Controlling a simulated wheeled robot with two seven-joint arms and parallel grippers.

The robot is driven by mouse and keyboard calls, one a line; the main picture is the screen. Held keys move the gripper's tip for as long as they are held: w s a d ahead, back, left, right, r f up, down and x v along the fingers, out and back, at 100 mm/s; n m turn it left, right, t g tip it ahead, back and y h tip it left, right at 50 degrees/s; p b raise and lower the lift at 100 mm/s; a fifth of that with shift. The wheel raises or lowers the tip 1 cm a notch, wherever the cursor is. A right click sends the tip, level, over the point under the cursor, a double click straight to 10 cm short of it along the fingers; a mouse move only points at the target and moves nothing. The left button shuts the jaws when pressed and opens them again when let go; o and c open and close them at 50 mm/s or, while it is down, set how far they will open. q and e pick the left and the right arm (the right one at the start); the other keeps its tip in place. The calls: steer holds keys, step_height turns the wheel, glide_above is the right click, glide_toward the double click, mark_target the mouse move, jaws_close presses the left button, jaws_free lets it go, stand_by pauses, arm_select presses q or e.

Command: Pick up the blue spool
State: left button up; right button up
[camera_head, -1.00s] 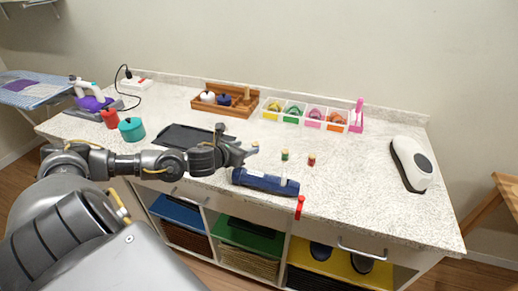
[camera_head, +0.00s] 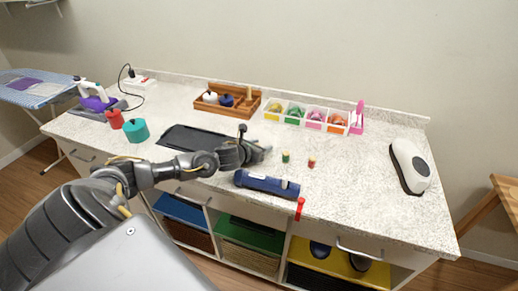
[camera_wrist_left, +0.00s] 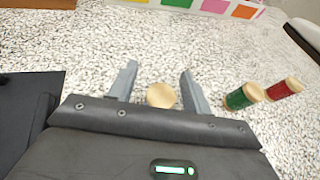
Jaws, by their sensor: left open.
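My left gripper (camera_head: 264,151) is over the counter, left of the green spool. In the left wrist view its two fingers (camera_wrist_left: 159,72) are open and apart. The round pale wooden top of a spool (camera_wrist_left: 160,95) lies between the fingers, with gaps at both sides. Its thread colour is hidden, so I cannot tell from this view that it is blue. In the head view my gripper hides this spool. My right gripper is not in view.
A green spool (camera_head: 286,156) and a red spool (camera_head: 311,163) stand to the right. A dark blue cylinder (camera_head: 265,184) lies near the front edge. A black tray (camera_head: 195,138) lies left. A sectioned white box (camera_head: 305,118) stands behind. The counter's right is mostly clear.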

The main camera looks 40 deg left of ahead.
arm_select(q)
steer(key=shift+s, duration=0.1)
steer(key=shift+c, duration=0.3)
steer(key=c, duration=1)
steer(key=shift+r, duration=0.4)
step_height(320, 180, up, 2)
steer(key=shift+r, duration=0.15)
steer(key=shift+s+a+r+b, duration=0.2)
steer(key=shift+s+r+b, duration=0.75)
steer(key=shift+s+r, duration=1.05)
steer(key=shift+s+a+r+b, duration=0.15)
steer(key=shift+s+r+b, duration=1)
steer(key=shift+s, duration=1.5)
steer(key=shift+s+a+r+b, duration=0.2)
steer(key=shift+s+r+b, duration=0.55)
steer(key=shift+s+r, duration=1.3)
